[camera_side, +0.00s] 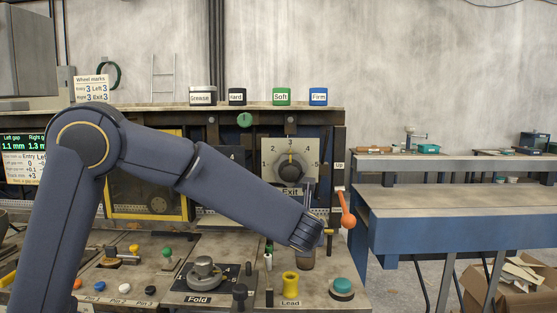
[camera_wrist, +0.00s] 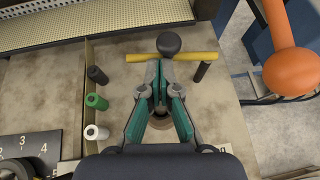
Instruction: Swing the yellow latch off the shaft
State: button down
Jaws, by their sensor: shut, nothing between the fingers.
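The yellow latch (camera_wrist: 197,57) is a thin bar lying crosswise in the wrist view, with a dark round knob (camera_wrist: 169,43) at its middle. In the side view a small yellow end (camera_side: 329,232) shows just right of my wrist, likely the same latch. My gripper (camera_wrist: 160,72) has teal fingers that are shut and empty. Their tips are at the near side of the bar, just below the knob in the picture; I cannot tell whether they touch it. A brown round part (camera_wrist: 161,122), possibly the shaft, is partly hidden beneath the fingers.
A short dark post (camera_wrist: 203,71) stands by the bar's right end. Black, green (camera_wrist: 96,101) and white pegs stand to the left. An orange-ended lever (camera_side: 347,216) is at the right, also large in the wrist view (camera_wrist: 291,72). A yellow Lead post (camera_side: 290,285) and teal button (camera_side: 342,285) stand in front.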

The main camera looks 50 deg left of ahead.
jog(key=shift+w+a, duration=0.1)
jog(key=shift+a, duration=0.1)
jog(key=shift+w+a, duration=0.35)
jog(key=shift+a, duration=0.35)
jog(key=shift+w+a+m+t+h, duration=0.1)
jog(key=shift+a+m+t+h, duration=0.15)
jog(key=shift+m+h, duration=0.2)
jog(key=shift+w+m+t+h, duration=0.15)
jog(key=shift+m+t+h, duration=0.1)
jog(key=shift+m, duration=0.1)
jog(key=shift+w+a, duration=0.45)
jog(key=shift+w, duration=0.1)
